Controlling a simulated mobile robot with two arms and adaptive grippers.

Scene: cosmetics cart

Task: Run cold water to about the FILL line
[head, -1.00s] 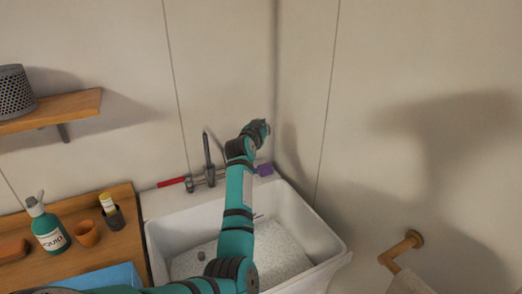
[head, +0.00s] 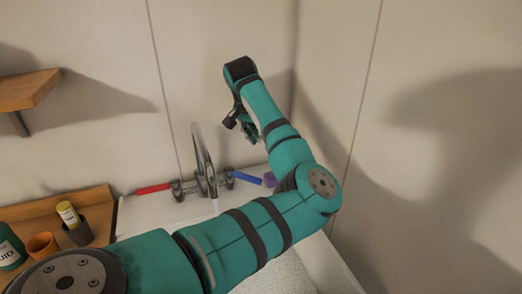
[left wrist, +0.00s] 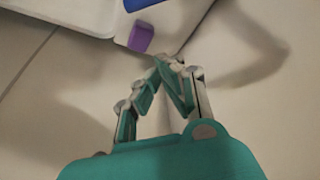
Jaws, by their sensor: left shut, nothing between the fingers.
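The tap (head: 205,155) stands behind the white sink (head: 135,210), with a red handle (head: 153,188) to its left and a blue handle (head: 247,178) to its right. A thin pale streak below the spout may be running water. Speckled pale content or surface (head: 285,275) shows in the basin; my arm hides most of it. I see no FILL line. My left gripper (head: 250,138) is shut and empty, above and apart from the blue handle. In the left wrist view its fingertips (left wrist: 172,62) meet; a blue piece shows at the top edge. My right gripper is out of view.
A purple block (head: 270,180) sits on the sink's back right corner. A wooden counter (head: 85,200) at left holds a green bottle (head: 10,250), an orange cup (head: 42,245) and a dark cup with a yellow item. A shelf (head: 25,90) is above. Walls are close behind and right.

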